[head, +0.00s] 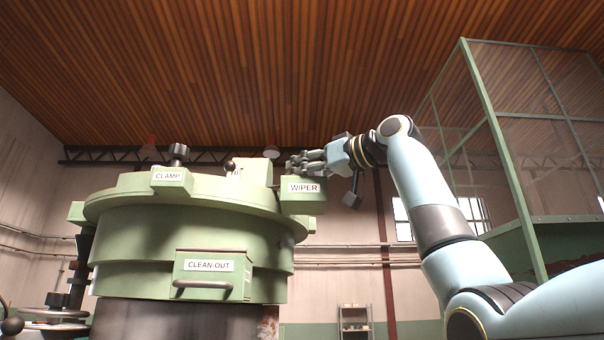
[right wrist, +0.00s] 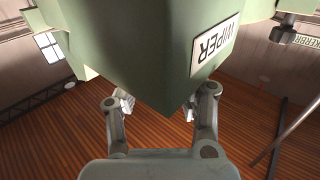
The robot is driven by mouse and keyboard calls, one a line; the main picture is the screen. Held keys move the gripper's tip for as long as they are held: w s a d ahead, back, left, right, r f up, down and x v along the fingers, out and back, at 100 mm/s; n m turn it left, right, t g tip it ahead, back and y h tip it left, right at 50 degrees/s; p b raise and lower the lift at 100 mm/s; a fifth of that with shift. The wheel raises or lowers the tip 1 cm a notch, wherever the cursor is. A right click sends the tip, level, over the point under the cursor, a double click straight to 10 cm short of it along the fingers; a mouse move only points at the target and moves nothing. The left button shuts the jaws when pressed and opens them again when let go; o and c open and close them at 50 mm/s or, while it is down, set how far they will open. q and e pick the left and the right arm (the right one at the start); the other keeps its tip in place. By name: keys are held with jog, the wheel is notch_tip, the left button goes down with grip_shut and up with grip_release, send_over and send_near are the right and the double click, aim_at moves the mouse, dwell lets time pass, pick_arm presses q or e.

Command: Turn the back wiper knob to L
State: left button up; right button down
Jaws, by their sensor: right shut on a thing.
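A green box with a WIPER label (head: 303,187) sticks out from the right side of the green hopper (head: 180,222). My right gripper (head: 308,160) is at the top of this box, its fingers reaching left over it. The right wrist view shows the WIPER box (right wrist: 140,50) close up, its corner filling the space between the two fingers of my right gripper (right wrist: 158,104). The gripper is shut on the wiper knob, which is mostly hidden by the fingers and box. The knob's pointer and the letters around it cannot be read. My left gripper is not in view.
A CLAMP box (head: 168,177) with a dark knob (head: 178,152) and a black ball-topped lever (head: 230,166) stand on the hopper. A CLEAN-OUT door (head: 212,277) is on its front. A green-framed mesh cage (head: 507,170) stands at right behind my right arm.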

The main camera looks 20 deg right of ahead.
jog(key=shift+f, duration=0.1)
dwell(0.6)
jog(key=c, duration=0.8)
grip_release()
jog(key=shift+s+d, duration=0.1)
jog(key=shift+s, duration=0.05)
jog(key=shift+c, duration=0.2)
jog(key=v, duration=1.2)
